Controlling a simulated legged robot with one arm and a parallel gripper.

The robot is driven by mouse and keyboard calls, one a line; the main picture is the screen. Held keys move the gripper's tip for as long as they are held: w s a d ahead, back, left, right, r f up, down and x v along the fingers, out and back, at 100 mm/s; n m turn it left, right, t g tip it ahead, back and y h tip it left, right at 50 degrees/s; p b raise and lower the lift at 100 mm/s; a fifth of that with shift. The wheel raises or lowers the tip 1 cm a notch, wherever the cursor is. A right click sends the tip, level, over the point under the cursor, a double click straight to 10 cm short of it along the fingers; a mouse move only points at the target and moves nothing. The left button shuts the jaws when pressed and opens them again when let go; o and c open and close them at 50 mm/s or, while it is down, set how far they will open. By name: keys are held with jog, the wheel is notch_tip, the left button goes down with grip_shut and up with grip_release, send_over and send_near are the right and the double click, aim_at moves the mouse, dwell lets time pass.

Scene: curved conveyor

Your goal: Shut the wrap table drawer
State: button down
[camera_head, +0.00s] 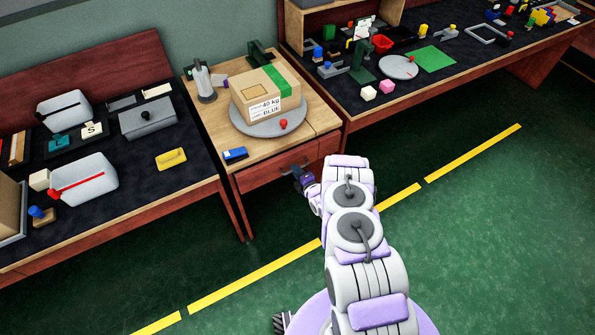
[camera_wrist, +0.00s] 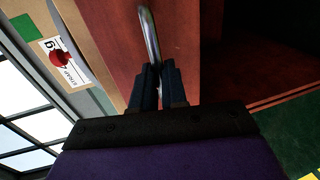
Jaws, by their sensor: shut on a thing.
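The wrap table (camera_head: 222,121) is the small wooden table in the middle of the head view. Its dark red drawer (camera_head: 262,172) is under the top. It fills much of the upper wrist view as a red panel (camera_wrist: 105,32). I cannot tell exactly how far the drawer stands out. My gripper (camera_head: 300,175) is at the right part of the drawer front. In the wrist view, my gripper's two dark fingers (camera_wrist: 157,82) are shut on the curved metal drawer handle (camera_wrist: 149,36). The handle's lower end is hidden between the fingers.
A cardboard box (camera_head: 268,98) sits on a grey turntable (camera_head: 247,126) on the wrap table. A blue stapler-like item (camera_head: 235,155) lies near its front edge. Cluttered benches stand left and right. The green floor (camera_head: 480,220) in front is clear.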

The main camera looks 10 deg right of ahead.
aim_at(293, 162)
jog(key=shift+w+d, duration=0.1)
jog(key=shift+d, duration=0.25)
jog(key=shift+r+x, duration=0.2)
jog(key=shift+x, duration=0.75)
jog(key=shift+r+x, duration=0.2)
jog(key=shift+x, duration=0.8)
jog(key=shift+w+d, duration=0.15)
jog(key=shift+d, duration=0.05)
jog(key=c, duration=1.3)
grip_release()
jog(key=shift+w+d+f, duration=0.1)
jog(key=shift+o, duration=0.7)
